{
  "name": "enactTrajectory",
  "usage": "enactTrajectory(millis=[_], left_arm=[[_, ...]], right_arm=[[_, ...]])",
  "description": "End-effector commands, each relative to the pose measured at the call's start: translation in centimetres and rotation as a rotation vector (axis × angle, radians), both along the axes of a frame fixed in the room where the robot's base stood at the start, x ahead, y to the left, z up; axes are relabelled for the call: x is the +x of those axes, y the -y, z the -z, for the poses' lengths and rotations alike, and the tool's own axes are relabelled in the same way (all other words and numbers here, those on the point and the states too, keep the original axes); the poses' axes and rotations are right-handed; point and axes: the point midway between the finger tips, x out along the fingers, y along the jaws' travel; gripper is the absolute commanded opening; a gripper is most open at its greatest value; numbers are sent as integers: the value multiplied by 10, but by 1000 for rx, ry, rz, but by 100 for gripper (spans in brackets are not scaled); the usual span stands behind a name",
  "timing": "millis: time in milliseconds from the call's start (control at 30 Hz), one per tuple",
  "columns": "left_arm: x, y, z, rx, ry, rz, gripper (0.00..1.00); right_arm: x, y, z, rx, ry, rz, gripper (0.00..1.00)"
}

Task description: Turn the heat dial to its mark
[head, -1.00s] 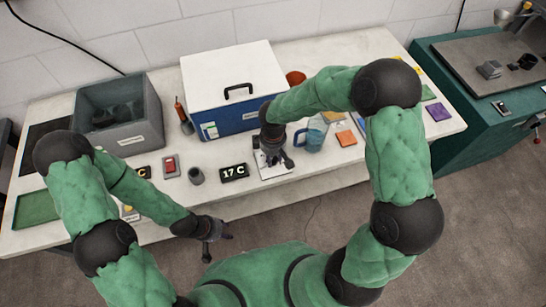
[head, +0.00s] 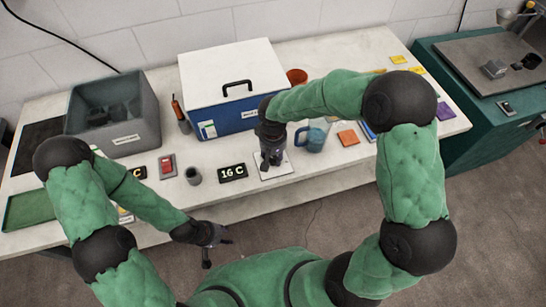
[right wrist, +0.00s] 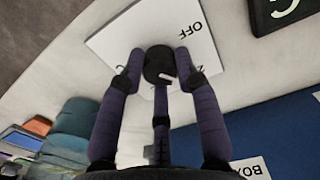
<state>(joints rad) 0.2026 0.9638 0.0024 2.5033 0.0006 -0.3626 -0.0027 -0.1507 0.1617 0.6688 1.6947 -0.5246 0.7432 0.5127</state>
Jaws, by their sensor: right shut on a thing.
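The heat dial (right wrist: 158,62) is a round black knob with a white pointer, on a white plate (right wrist: 112,38) lettered OFF; other markings are partly covered. My right gripper (right wrist: 156,70) has its fingers around the knob and is shut on it. In the head view my right gripper (head: 271,160) reaches down onto the white plate (head: 284,171) and hides the knob. A black display (head: 233,172) left of the plate reads 16 C. My left gripper (head: 218,245) hangs empty in front of the table, fingers spread.
A blue box with a white lid (head: 235,80) stands behind the plate. A blue mug (head: 312,139) is close on the right.

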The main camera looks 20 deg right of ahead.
Motion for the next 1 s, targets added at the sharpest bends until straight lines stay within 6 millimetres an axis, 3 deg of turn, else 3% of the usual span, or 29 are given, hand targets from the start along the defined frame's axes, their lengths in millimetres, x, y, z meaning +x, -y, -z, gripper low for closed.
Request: enactTrajectory(millis=[733,767,800,1000], left_arm=[[0,0,3,0,0,0,40],[0,0,3,0,0,0,40],[0,0,3,0,0,0,40],[0,0,3,0,0,0,40]], right_arm=[[1,0,-1,1,4,83,0],[1,0,-1,1,4,83,41],[1,0,-1,1,4,83,53],[1,0,0,1,2,82,56]])
